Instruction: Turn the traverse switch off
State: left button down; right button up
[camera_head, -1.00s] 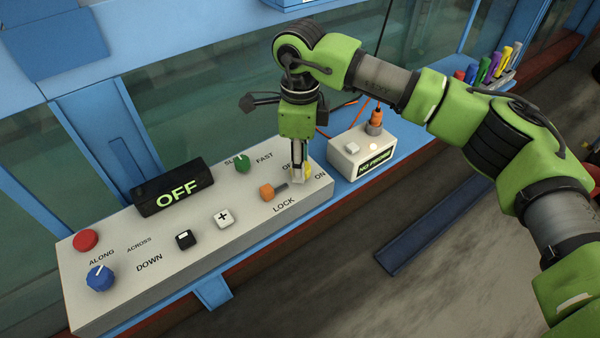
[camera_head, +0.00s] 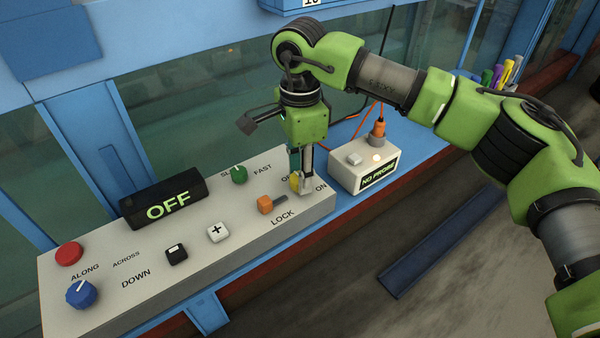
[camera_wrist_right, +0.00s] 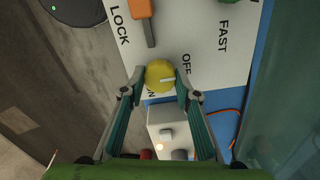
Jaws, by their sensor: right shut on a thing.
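The grey control panel (camera_head: 100,248) carries a yellow knob (camera_head: 294,182) at its right end, between the OFF and ON labels. The black display (camera_head: 162,200) reads OFF. My left gripper is not in view.
An orange LOCK lever (camera_head: 265,204) and a green knob (camera_head: 239,175) are close to the gripper. A white NO PROBE box (camera_head: 355,173) stands just right of the panel. A red button (camera_head: 69,254) and blue knob (camera_head: 81,293) are at the far left end.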

jog(key=o, duration=1.1)
jog(key=shift+r, duration=0.1)
notch_tip(320, 180, up, 12)
jog(key=shift+f, duration=0.1)
